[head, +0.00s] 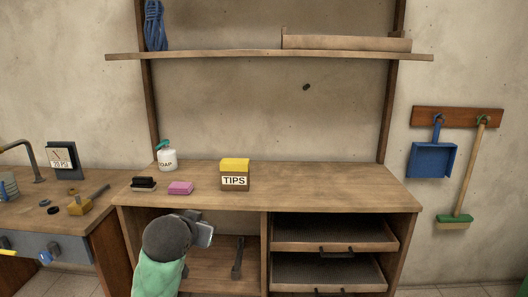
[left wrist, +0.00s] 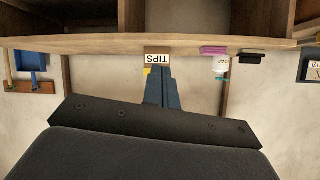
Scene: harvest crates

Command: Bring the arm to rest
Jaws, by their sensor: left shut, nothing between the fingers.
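My left gripper (head: 204,233) is in front of the workbench (head: 330,190), just below the front edge of its top. My left arm comes up from below with a green cover. In the left wrist view, which is upside down, the two blue-grey fingers (left wrist: 161,90) lie together with nothing between them. They point toward the bench, and the TIPS box (left wrist: 157,60) shows just beyond their ends. My right gripper is in neither view.
On the bench stand the yellow-topped TIPS box (head: 235,174), a pink sponge (head: 180,188), a black brush (head: 144,184) and a soap bottle (head: 167,159). Two drawers (head: 333,235) are below right. A side table (head: 55,205) stands left. A dustpan (head: 431,160) hangs right.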

